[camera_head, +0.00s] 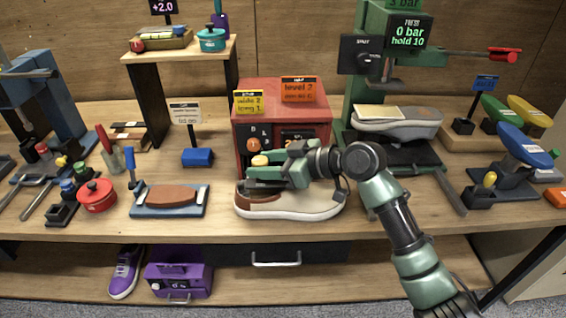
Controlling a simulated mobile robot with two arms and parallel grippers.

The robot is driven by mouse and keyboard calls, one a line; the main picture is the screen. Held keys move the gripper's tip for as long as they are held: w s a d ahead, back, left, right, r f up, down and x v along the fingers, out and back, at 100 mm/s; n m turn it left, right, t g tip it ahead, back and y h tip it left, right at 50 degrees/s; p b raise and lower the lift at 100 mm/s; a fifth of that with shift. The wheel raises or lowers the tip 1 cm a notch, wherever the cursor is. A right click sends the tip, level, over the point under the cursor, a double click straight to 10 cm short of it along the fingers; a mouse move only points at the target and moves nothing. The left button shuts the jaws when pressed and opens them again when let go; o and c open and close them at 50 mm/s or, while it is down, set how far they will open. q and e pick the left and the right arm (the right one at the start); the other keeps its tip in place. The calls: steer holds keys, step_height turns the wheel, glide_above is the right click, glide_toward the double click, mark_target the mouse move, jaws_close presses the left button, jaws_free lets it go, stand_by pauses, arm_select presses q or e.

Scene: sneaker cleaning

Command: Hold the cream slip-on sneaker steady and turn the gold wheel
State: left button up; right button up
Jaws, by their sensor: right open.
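The cream slip-on sneaker (312,207), with a brown patch at its left end, lies at the front middle of the bench, before a red machine (281,99). My right gripper (250,179) is open just above the left part of the sneaker, its fingers pointing left. It hides part of the shoe's top, and I cannot tell whether it touches the shoe. A small gold round part (260,160), perhaps the gold wheel, shows just above the fingers at the red machine's front. My left gripper is out of view.
A green press (362,98) holding a grey shoe stands right of the red machine. A blue tray (142,211) with a brown pad and a red pot (97,195) stand to the left. Some bench surface left of the sneaker is clear.

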steer(key=shift+x, duration=2)
steer(key=shift+c, duration=0.3)
jaws_close()
